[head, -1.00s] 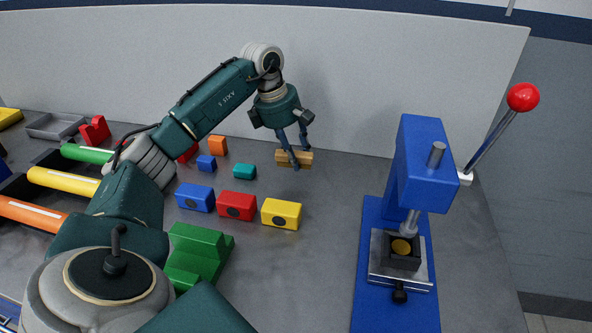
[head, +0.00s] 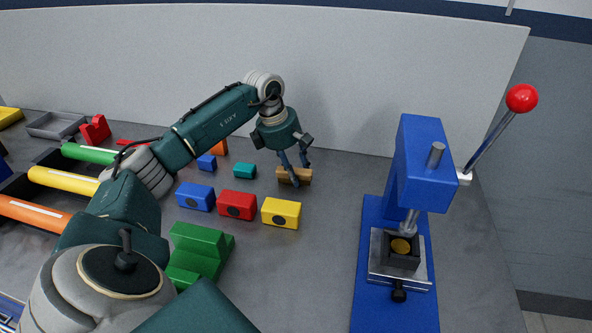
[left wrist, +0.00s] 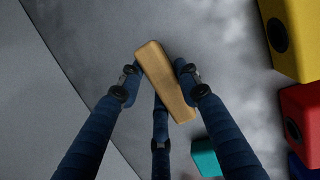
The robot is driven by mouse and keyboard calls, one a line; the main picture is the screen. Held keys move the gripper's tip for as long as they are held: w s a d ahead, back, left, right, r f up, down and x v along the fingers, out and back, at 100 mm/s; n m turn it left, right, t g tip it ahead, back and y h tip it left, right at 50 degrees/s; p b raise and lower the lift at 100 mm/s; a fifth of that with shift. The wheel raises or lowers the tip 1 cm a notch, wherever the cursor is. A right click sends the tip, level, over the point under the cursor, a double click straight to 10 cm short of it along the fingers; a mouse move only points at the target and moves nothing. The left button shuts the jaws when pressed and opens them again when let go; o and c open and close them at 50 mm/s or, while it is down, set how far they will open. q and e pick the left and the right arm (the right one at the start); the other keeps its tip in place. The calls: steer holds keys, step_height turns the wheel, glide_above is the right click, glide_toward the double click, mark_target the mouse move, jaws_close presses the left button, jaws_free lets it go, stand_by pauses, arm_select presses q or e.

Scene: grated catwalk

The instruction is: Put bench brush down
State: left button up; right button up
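The bench brush (head: 288,175) shows as a short wooden block near the back of the grey bench, left of the blue press. My left gripper (head: 295,172) reaches down over it with its fingers shut on it. In the left wrist view the brush's tan wooden back (left wrist: 168,82) sits between the dark blue fingers (left wrist: 158,78), tilted in the picture. Its underside is hidden. It is at or just above the bench top; I cannot tell whether it touches. My right gripper is not in view.
Blue (head: 196,197), red (head: 237,205) and yellow (head: 281,213) blocks stand in front of the brush, with a small teal block (head: 244,171) to its left. A blue lever press (head: 421,170) stands at right. The bench between brush and press is clear.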

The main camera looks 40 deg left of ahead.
mark_target(285, 171)
arm_select(q)
steer(key=o, duration=0.3)
steer(key=p+v, duration=0.6)
steer(key=v, duration=0.5)
steer(key=shift+p, duration=0.4)
steer(key=shift+d, duration=0.1)
